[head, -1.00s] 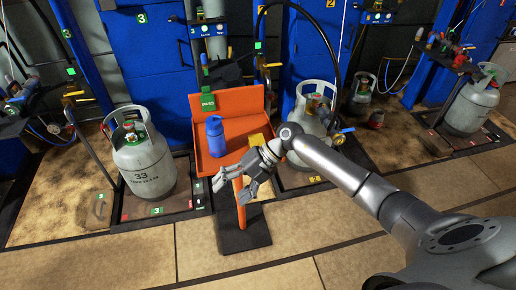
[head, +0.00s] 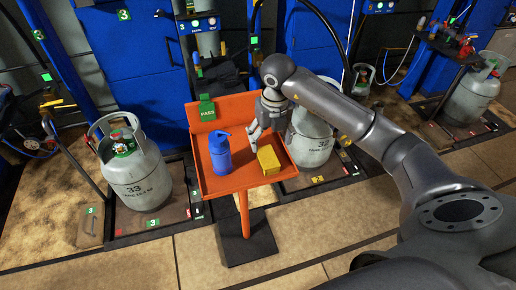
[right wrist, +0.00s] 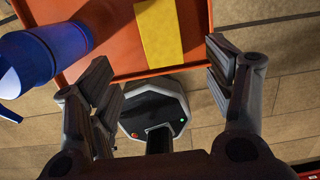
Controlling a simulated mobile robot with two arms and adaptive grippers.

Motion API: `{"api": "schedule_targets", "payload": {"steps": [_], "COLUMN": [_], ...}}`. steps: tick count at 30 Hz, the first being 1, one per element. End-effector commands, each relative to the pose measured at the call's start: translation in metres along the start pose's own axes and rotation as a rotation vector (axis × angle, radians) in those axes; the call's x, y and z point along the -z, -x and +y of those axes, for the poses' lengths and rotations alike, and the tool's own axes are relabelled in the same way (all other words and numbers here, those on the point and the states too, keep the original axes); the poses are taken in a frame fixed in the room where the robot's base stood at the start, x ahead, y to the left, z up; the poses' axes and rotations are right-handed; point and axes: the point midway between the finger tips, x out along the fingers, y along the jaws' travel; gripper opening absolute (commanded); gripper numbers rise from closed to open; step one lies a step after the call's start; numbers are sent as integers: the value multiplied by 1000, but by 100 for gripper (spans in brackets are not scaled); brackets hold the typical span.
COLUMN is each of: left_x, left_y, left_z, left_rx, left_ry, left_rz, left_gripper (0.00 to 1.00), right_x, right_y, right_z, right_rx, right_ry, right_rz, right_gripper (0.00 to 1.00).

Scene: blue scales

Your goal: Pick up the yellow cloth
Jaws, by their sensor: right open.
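The yellow cloth (head: 268,160) is a small, block-like folded piece lying on the right part of an orange tray (head: 222,187) on a stand. My right gripper (head: 270,140) is above the tray's right side, just behind and above the cloth in the head view. In the right wrist view the cloth (right wrist: 160,35) shows at the top, between and beyond the two spread fingers. The right gripper (right wrist: 165,90) is open and empty, apart from the cloth. My left gripper is not in view.
A blue spray bottle (head: 220,153) stands on the tray left of the cloth; it also shows at upper left in the right wrist view (right wrist: 45,50). A green tag (head: 207,108) sits at the tray's back edge. Grey gas cylinders (head: 135,175) and (head: 312,138) flank the tray.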

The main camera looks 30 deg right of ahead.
Motion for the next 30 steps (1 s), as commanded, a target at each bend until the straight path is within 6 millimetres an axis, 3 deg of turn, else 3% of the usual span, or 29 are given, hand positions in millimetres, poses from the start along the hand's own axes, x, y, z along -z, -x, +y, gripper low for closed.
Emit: {"api": "schedule_targets", "payload": {"steps": [5, 9, 15, 24, 30], "left_x": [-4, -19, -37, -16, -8], "left_y": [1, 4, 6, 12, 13], "left_z": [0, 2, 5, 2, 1], "left_rx": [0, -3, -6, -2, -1], "left_ry": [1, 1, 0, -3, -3], "left_rz": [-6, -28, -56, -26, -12], "left_gripper": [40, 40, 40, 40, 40], "right_x": [1, 1, 0, -1, -1], "right_y": [-17, -40, -57, -97, -109], "right_z": [0, 0, 0, -3, -3], "right_rx": [2, 1, 0, -1, -1], "right_ry": [0, -1, 0, -1, 1], "right_rz": [5, 5, 2, 4, 0], "right_gripper": [75, 75, 75, 75, 75]}}
